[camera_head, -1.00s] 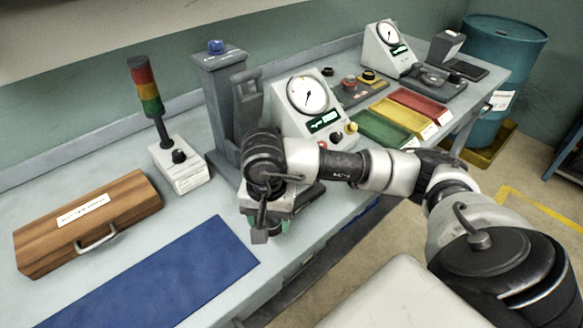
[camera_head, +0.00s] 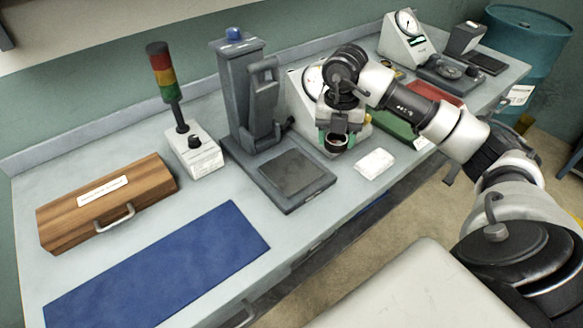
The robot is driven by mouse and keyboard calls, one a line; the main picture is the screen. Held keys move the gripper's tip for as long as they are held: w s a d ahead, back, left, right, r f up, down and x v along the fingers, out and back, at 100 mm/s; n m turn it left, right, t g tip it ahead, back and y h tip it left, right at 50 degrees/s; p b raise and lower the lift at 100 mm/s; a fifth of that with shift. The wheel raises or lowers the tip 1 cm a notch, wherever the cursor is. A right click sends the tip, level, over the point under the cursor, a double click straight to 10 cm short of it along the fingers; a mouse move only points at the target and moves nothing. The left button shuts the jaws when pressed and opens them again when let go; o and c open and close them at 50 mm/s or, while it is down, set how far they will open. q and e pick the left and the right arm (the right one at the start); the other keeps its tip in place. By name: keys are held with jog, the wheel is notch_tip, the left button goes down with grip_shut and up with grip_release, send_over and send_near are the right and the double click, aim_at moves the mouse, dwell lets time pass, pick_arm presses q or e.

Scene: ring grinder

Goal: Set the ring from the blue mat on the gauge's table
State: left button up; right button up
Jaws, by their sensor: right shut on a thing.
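The blue mat (camera_head: 165,270) lies bare at the front left of the bench. My right gripper (camera_head: 336,139) is shut on a small dark ring (camera_head: 336,146), held with its opening facing up, in front of the nearer dial gauge (camera_head: 296,100). My wrist hides part of that gauge's dial. The farther dial gauge (camera_head: 399,45) stands at the back right, with a dark base bearing a round plate (camera_head: 447,71) beside it. My left gripper is out of view.
A grey upright machine (camera_head: 238,95) with a dark flat pad (camera_head: 291,172) stands left of my gripper. A white cloth (camera_head: 375,163) lies to its right. Green (camera_head: 397,127) and red (camera_head: 437,93) trays, a wooden case (camera_head: 108,200) and a signal lamp (camera_head: 166,77) are nearby.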

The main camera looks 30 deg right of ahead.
jog(key=d+m, duration=0.1)
jog(key=m, duration=0.1)
jog(key=d+r+m, duration=0.1)
jog(key=m, duration=0.1)
jog(key=shift+r, duration=0.1)
jog(key=p, duration=0.4)
send_over(292, 170)
jog(key=shift+m, duration=0.4)
notch_tip(292, 170, down, 6)
jog(key=shift+d+f, duration=0.1)
jog(key=shift+f, duration=0.15)
jog(key=shift+w+f, duration=0.1)
jog(key=shift+f, duration=0.5)
notch_tip(292, 170, down, 2)
jog(key=shift+f+p, duration=0.25)
jog(key=shift+p, duration=0.15)
jog(key=shift+f, duration=0.4)
jog(key=shift+f, duration=0.1)
